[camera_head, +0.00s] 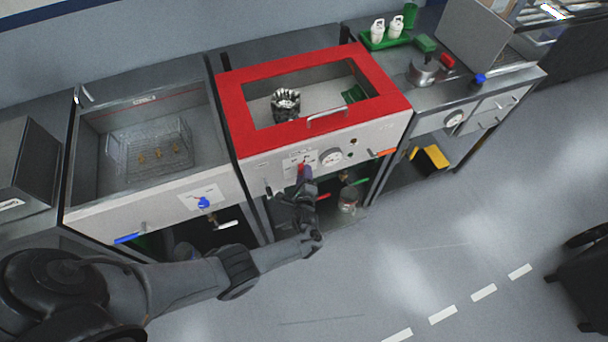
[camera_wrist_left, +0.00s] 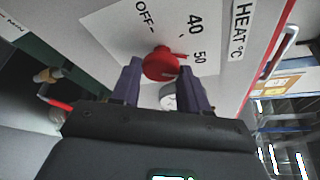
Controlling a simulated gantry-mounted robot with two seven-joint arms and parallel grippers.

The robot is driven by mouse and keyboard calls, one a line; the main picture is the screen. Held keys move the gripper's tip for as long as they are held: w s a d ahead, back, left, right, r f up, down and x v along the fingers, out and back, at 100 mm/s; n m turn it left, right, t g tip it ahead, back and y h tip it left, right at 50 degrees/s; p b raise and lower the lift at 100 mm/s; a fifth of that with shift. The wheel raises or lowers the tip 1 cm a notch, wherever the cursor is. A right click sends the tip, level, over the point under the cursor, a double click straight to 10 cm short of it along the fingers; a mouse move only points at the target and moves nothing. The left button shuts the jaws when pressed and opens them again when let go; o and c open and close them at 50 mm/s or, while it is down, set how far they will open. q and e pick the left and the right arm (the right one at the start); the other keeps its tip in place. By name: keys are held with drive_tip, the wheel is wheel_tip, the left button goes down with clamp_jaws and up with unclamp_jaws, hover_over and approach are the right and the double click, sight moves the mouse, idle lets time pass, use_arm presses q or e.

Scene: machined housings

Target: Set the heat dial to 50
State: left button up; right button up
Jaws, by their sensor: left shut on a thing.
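The red heat dial (camera_wrist_left: 159,63) sits on a white label plate marked OFF, 40, 50 and HEAT °C. Its small red pointer is turned toward the 50 mark; I cannot tell if it lines up exactly. My left gripper (camera_wrist_left: 163,76) has its purple fingers on either side of the dial, shut on it. In the head view, the dial (camera_head: 302,169) shows small on the front of the red-framed machine (camera_head: 232,112), with my left gripper (camera_head: 304,178) at it from below. My right gripper is not in view.
A round gauge (camera_head: 331,157) sits just right of the dial. A lid handle (camera_head: 326,113) is above it, and valves with red, green and orange handles are close below and right. A left tank has a blue knob (camera_head: 204,203). The floor in front is open.

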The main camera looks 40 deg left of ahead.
use_arm(q)
drive_tip(key=shift+f, duration=0.1)
drive_tip(key=o, duration=1)
drive_tip(key=shift+s+d, duration=0.1)
drive_tip(key=p+v, duration=0.4)
drive_tip(key=v, duration=0.6)
drive_tip(key=shift+s+d, duration=0.2)
